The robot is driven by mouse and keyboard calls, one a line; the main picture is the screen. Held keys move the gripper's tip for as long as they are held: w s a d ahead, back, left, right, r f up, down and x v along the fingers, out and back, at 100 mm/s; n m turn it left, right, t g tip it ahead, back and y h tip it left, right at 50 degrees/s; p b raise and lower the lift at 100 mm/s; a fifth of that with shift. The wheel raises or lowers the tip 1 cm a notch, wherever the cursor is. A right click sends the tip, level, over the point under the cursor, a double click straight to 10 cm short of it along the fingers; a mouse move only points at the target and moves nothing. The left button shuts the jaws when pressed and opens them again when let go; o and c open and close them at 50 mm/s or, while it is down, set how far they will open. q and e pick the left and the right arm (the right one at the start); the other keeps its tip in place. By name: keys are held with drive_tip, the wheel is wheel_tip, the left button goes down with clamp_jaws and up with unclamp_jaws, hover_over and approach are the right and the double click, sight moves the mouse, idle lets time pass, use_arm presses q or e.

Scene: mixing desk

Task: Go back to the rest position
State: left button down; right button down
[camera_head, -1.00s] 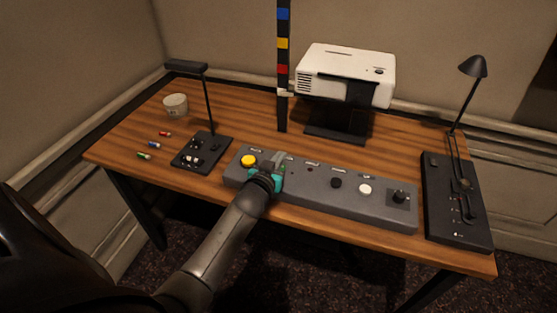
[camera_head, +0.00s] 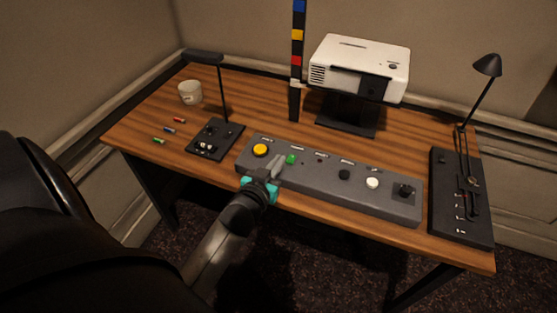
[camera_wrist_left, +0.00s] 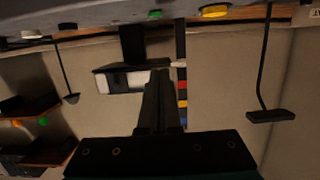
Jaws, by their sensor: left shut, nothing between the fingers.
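My left gripper (camera_head: 277,164) is shut and empty at the front edge of the grey control box (camera_head: 325,182), just short of its green button (camera_head: 291,159). The yellow button (camera_head: 260,150) lies left of the fingertips. In the left wrist view the shut fingers (camera_wrist_left: 160,75) point up the picture with nothing between them. The box shows upside down along the top there, with its green button (camera_wrist_left: 155,14) and yellow button (camera_wrist_left: 215,11). My right gripper is not in view.
The desk (camera_head: 130,135) also holds a small black panel with a lamp (camera_head: 215,140), a white cup (camera_head: 190,92), several small coloured cylinders (camera_head: 169,129), a white projector (camera_head: 358,68), a colour-banded post (camera_head: 296,60) and a black slider panel with a lamp (camera_head: 460,205).

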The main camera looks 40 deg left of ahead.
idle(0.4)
use_arm(q)
drive_tip(key=s+d+f+m+g+h, duration=0.1)
drive_tip(key=s+d+m+g+h, duration=0.1)
drive_tip(key=s+d+g, duration=0.7)
drive_tip(key=s+d+f+m+g+h, duration=0.1)
drive_tip(key=s+d+m+g+h, duration=0.3)
drive_tip(key=s, duration=0.9)
wheel_tip(320, 180, down, 23)
drive_tip(key=s+n+y, duration=0.1)
drive_tip(key=s+y, duration=0.1)
drive_tip(key=s+a+f+g, duration=0.1)
drive_tip(key=s+a+f, duration=0.1)
drive_tip(key=s+f, duration=1)
drive_tip(key=shift+s+f+y, duration=0.2)
drive_tip(key=shift+s+y, duration=0.1)
drive_tip(key=shift+s, duration=1.1)
